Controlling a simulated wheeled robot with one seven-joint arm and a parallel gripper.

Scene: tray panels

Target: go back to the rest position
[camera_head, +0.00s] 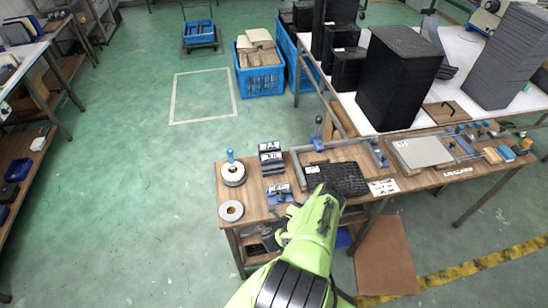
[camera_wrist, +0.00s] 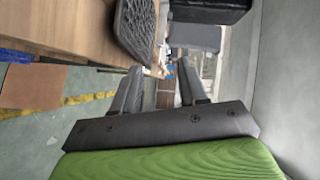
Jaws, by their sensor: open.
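My gripper (camera_wrist: 160,74) is open in the wrist view, with its two dark fingers apart. No object shows between the fingers, only background beyond them. In the head view my green arm reaches up from the bottom centre to the front edge of the wooden workbench (camera_head: 400,188). My gripper there is dark, small and partly hidden by the arm. A black textured tray panel (camera_head: 343,178) lies on the bench just beyond the arm. It also shows in the wrist view (camera_wrist: 135,25), left of the fingers and apart from them.
Tape rolls (camera_head: 232,174) and small dark blocks (camera_head: 270,158) stand on the bench's left end. A metal frame fixture and light plate (camera_head: 422,151) are to the right. Tall black stacks (camera_head: 398,80) stand on the white table behind. Green floor (camera_head: 130,200) at left is clear.

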